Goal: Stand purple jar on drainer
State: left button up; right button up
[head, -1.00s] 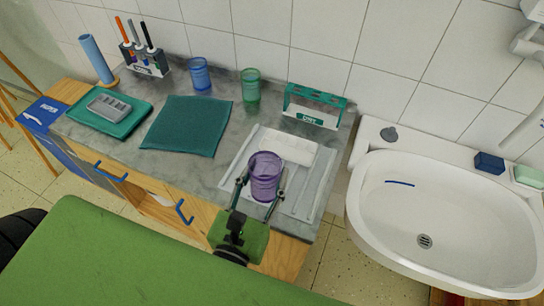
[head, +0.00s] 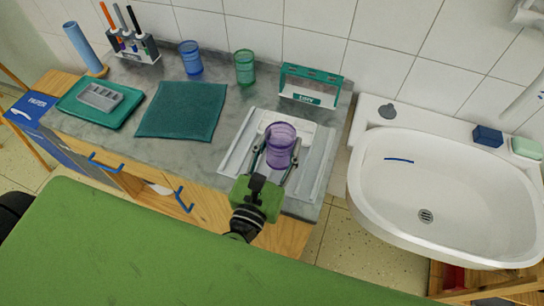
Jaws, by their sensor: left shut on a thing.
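The purple jar (head: 281,146) is see-through and stands close to upright between the fingers of my left gripper (head: 276,160), which is shut on it. The jar is over the grey-white drainer (head: 237,152), a ribbed tray at the right end of the grey counter. Whether the jar's base touches the drainer I cannot tell; the gripper partly hides it. The right gripper does not show.
A blue jar (head: 190,58) and a green jar (head: 245,67) stand at the back. A green-framed rack (head: 309,84) stands behind the drainer. A teal cloth (head: 182,110) lies left of it. A white sink (head: 440,180) is to the right.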

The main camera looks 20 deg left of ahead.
aim_at(272, 154)
pick_arm(q)
jog(key=shift+w+a+f+b, duration=0.15)
jog(key=shift+a+f+b, duration=0.1)
jog(key=shift+a+f, duration=0.25)
jog(key=shift+w+a+f+b, duration=0.2)
jog(key=shift+a+f, duration=0.1)
jog(key=shift+f, duration=0.3)
jog(key=shift+a+f, duration=0.2)
jog(key=shift+f, duration=0.05)
notch_tip(272, 154, down, 3)
jog(key=b, duration=0.3)
jog(key=shift+w+a+f+b, duration=0.1)
jog(key=shift+f+b, duration=0.1)
jog(key=shift+b, duration=0.15)
jog(key=shift+r, duration=0.15)
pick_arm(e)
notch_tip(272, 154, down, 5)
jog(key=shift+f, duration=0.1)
pick_arm(q)
jog(key=o, duration=1.3)
jog(key=shift+c, duration=0.2)
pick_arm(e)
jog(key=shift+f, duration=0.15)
